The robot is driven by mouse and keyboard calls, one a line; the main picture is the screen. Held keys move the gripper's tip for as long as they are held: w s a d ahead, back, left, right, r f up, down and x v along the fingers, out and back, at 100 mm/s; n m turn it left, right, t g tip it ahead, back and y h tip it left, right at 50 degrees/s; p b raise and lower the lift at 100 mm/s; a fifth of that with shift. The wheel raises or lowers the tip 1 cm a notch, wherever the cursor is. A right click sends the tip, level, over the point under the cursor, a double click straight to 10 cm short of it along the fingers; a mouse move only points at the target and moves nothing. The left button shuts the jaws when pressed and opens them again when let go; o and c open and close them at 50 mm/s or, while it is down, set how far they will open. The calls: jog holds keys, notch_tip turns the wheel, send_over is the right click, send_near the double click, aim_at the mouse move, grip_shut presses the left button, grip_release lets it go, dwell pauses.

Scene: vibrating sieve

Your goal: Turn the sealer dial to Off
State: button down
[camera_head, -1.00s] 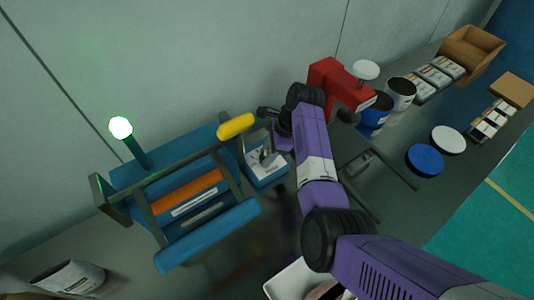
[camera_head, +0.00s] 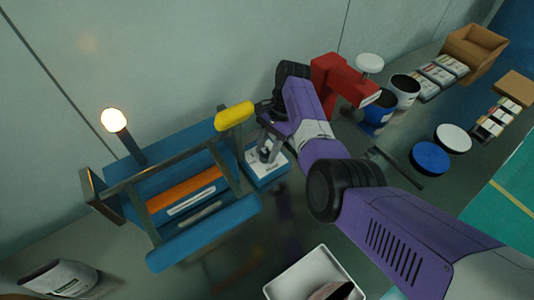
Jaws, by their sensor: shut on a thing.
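The sealer (camera_head: 200,232) is a blue machine with a grey metal frame, an orange strip and a yellow grip (camera_head: 234,116) on its lever. A lit signal lamp (camera_head: 114,120) on a dark post glows warm white-orange. Beside the sealer on the right is a small blue control box (camera_head: 277,173) with a white labelled top. My gripper (camera_head: 267,150) points down onto this box and is shut on the dial there. The fingers largely hide the dial, so its pointer setting cannot be read.
A red press-like device (camera_head: 335,80) stands right behind my arm, close to it. White tray (camera_head: 312,272) lies in front. Blue drum (camera_head: 376,118), flat discs and boxes are to the right; a white container (camera_head: 58,278) is at lower left.

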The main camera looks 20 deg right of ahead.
jog(key=n+b, duration=0.1)
jog(key=n, duration=0.1)
jog(key=n+g+b, duration=0.1)
jog(key=b, duration=0.1)
jog(key=shift+w+f+n+h, duration=0.15)
jog(key=shift+n+h, duration=0.25)
jog(key=n+g+h+b, duration=0.1)
jog(key=n+b, duration=0.2)
jog(key=n, duration=0.1)
jog(key=shift+a+n, duration=0.15)
jog(key=shift+n, duration=0.15)
jog(key=n+h+b, duration=0.1)
jog(key=n, duration=0.2)
jog(key=shift+a+g+h+b, duration=0.1)
jog(key=shift+g+h+b, duration=0.2)
jog(key=shift+h+b, duration=0.1)
jog(key=shift+a+n+h, duration=0.1)
jog(key=shift+n+h, duration=0.6)
jog(key=shift+n, duration=1.4)
jog(key=c, duration=0.9)
grip_release()
jog(key=shift+r, duration=0.2)
